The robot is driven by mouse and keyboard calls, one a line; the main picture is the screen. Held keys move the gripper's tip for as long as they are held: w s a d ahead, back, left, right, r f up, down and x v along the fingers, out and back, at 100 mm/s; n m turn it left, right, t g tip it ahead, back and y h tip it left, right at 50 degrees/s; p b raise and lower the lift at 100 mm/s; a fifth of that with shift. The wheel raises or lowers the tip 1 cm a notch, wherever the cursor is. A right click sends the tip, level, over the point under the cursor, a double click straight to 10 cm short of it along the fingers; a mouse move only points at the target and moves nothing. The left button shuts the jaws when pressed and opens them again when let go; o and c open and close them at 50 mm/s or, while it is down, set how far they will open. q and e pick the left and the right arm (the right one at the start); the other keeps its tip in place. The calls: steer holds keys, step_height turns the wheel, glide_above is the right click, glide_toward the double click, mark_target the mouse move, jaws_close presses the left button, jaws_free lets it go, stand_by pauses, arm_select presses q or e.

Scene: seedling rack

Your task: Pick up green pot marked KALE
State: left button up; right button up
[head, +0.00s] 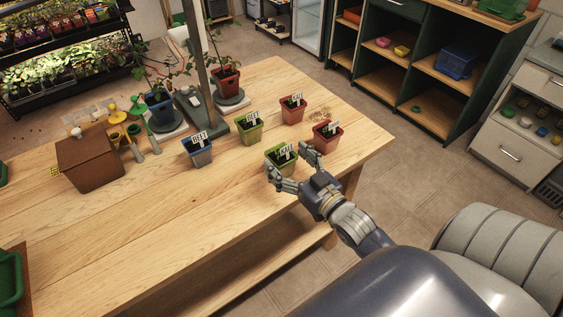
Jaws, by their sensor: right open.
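The green pot (272,163) stands upright on the wooden table near its right front edge, with a small plant and a white label that seems to read KALE. My right gripper (289,161) comes in from the lower right with its fingers spread open. One finger is at the pot's left front side and the other at its right side, so the pot lies between them. I cannot tell whether the fingers touch it. The gripper hides part of the pot's lower right side. My left gripper is not in view.
A red pot (327,141) stands close right of the gripper, and another red pot (291,115) behind it. An olive pot (249,134) and a blue pot (199,158) stand to the left. A brown box (91,165) is farther left. The table's front left (130,235) is clear.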

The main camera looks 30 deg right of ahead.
steer(key=shift+w, duration=1.45)
steer(key=shift+c, duration=0.3)
steer(key=c, duration=0.9)
steer(key=shift+c, duration=1.4)
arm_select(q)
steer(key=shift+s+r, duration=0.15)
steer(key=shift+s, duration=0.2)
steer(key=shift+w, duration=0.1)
